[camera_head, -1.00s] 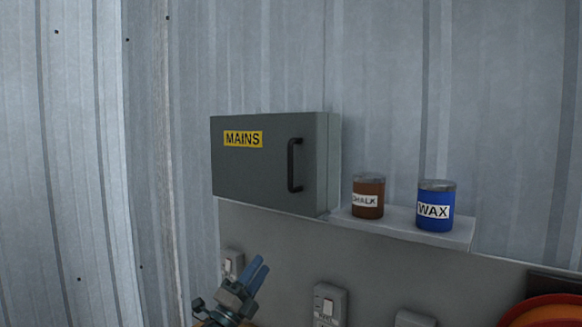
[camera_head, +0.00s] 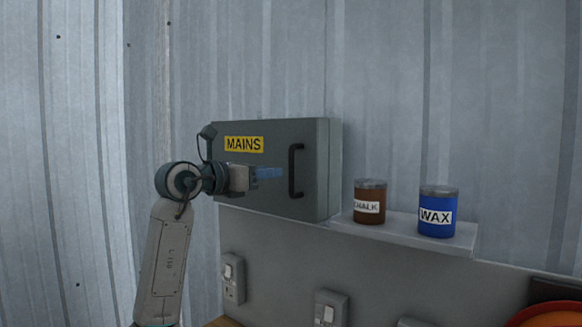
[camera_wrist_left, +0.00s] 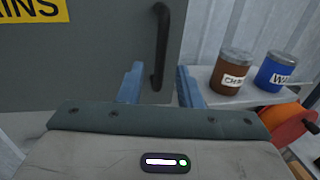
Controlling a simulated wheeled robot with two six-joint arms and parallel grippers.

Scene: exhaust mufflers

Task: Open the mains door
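The mains door (camera_head: 255,190) is the grey-green front of a wall box with a yellow MAINS label (camera_head: 244,144). It looks shut. Its black vertical handle (camera_head: 296,171) is on the right side of the door. My left gripper (camera_head: 277,173) is in front of the door, its blue fingers pointing right toward the handle. In the left wrist view the two fingers (camera_wrist_left: 159,86) are spread apart with nothing between them at the tips. The handle (camera_wrist_left: 160,47) shows just beyond them. I cannot tell whether they touch it. My right gripper is not in view.
A brown CHALK tin (camera_head: 370,203) and a blue WAX tin (camera_head: 437,212) stand on a small shelf (camera_head: 455,240) right of the box. Wall switches (camera_head: 232,278) are below. A red-orange round object (camera_head: 550,315) is at the lower right.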

